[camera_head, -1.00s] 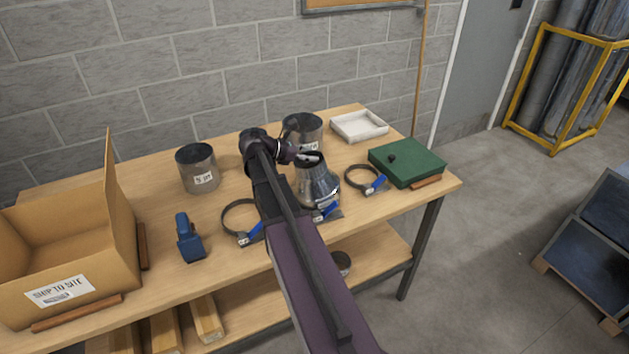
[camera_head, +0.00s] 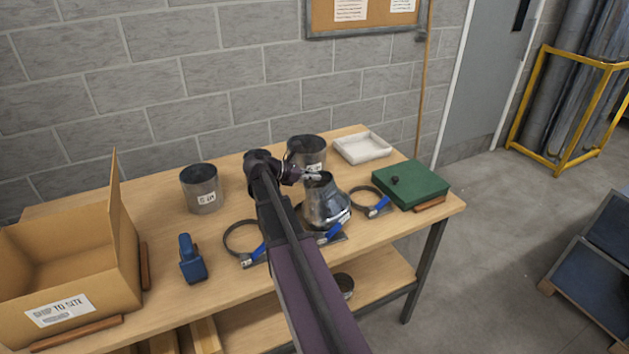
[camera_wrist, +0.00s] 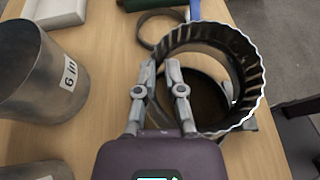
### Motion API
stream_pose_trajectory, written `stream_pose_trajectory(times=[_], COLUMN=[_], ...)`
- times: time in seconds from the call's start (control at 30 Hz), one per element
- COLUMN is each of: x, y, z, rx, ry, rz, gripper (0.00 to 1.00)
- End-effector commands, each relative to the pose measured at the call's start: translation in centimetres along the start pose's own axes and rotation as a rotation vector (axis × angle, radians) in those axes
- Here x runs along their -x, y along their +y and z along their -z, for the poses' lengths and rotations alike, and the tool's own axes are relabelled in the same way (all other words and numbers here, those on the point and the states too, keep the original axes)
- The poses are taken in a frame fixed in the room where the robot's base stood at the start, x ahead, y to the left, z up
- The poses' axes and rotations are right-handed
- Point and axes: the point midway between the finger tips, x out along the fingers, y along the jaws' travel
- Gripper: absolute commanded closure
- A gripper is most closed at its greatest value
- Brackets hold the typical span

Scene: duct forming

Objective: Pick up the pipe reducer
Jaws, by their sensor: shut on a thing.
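The pipe reducer (camera_head: 326,206) is a shiny metal cone with its narrow end up, over the front right part of the workbench. My gripper (camera_head: 313,177) is at its upper rim, on the left side. In the wrist view the reducer (camera_wrist: 247,70) shows as a wide ring with a crimped edge. The fingers of my gripper (camera_wrist: 162,66) are shut on its left wall. I cannot tell whether its base touches the bench.
On the workbench (camera_head: 160,240) stand metal duct pieces (camera_head: 202,190) (camera_head: 306,150), ring clamps with blue handles (camera_head: 379,206), a blue tool (camera_head: 191,260), a green box (camera_head: 411,184), a white tray (camera_head: 362,147) and an open cardboard box (camera_head: 60,265). The middle of the bench is fairly clear.

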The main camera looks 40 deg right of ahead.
Motion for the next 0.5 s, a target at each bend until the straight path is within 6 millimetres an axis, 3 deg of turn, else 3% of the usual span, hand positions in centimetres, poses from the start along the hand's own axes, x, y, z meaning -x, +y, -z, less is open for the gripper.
stream_pose_trajectory(times=[0.5], x=[1.6], y=[0.0], z=[-3.9], rx=[0.0], ry=[-0.002], rz=[0.0], gripper=[1.0])
